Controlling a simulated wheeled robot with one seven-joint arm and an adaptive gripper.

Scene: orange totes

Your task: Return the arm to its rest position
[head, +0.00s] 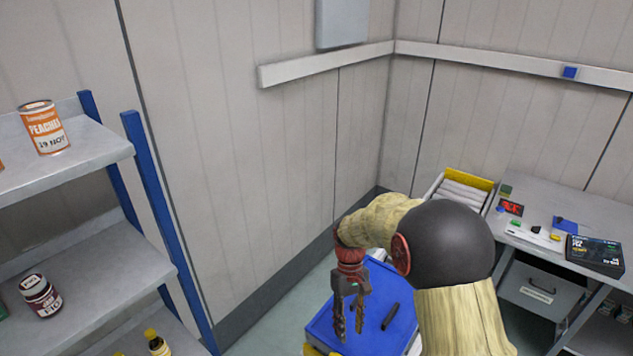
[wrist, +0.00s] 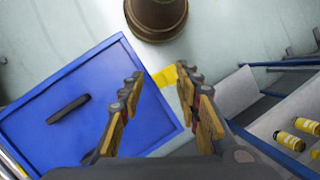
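My gripper (head: 350,318) hangs pointing down over a blue-topped surface in the head view. In the wrist view my gripper (wrist: 158,85) shows its two fingers apart, with nothing between them. My arm bends over from the right in the head view and hides part of what lies behind it. The blue surface (head: 330,325) carries a dark handle-like bar (head: 390,317). The same blue surface (wrist: 120,75) and bar (wrist: 68,108) show at the left of the wrist view.
A grey shelf (head: 95,262) with blue posts stands at left, holding a peaches can (head: 44,128) and a dark jar (head: 40,293). A grey desk (head: 590,207) with a dark box (head: 595,254) stands at right.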

